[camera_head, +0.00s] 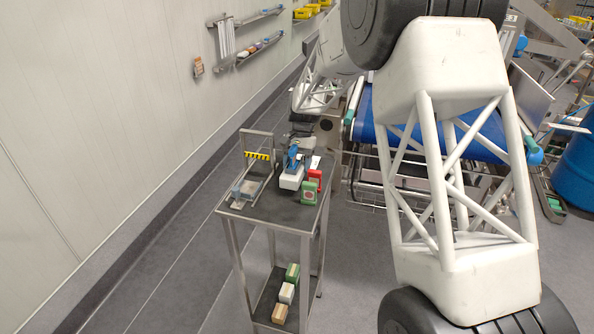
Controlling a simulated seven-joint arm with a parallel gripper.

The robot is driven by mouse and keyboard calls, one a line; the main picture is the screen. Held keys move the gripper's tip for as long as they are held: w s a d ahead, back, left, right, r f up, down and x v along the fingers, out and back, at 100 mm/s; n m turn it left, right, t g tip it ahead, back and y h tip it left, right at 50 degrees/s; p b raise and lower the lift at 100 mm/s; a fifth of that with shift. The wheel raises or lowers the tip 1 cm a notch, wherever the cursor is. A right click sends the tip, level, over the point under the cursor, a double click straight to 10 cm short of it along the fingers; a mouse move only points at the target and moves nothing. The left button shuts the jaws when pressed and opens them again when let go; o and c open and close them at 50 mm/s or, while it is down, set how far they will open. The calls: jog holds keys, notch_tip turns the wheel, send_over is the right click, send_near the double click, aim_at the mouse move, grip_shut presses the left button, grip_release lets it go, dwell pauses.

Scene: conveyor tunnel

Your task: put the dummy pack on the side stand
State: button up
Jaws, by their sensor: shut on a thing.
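The side stand appears to be a small steel table (258,215) with a dark top and a lower shelf. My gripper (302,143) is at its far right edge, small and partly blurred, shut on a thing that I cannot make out. On the top, close to my gripper, are a blue device (292,159) on a white block (290,179), a red pack (315,177) and a green pack (309,192) in front of it. I cannot tell which item is the dummy pack.
A metal fixture (247,188) with a yellow-toothed bar (257,156) fills the table's left side. Several packs (288,292) stand on the lower shelf. The blue conveyor belt (365,122) is behind on the right. A wall (100,130) runs along the left.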

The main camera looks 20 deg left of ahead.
jog(key=shift+f, duration=1.1)
jog(key=shift+f, duration=0.1)
jog(key=o, duration=1.3)
jog(key=shift+v, duration=6.1)
jog(key=shift+s, duration=0.1)
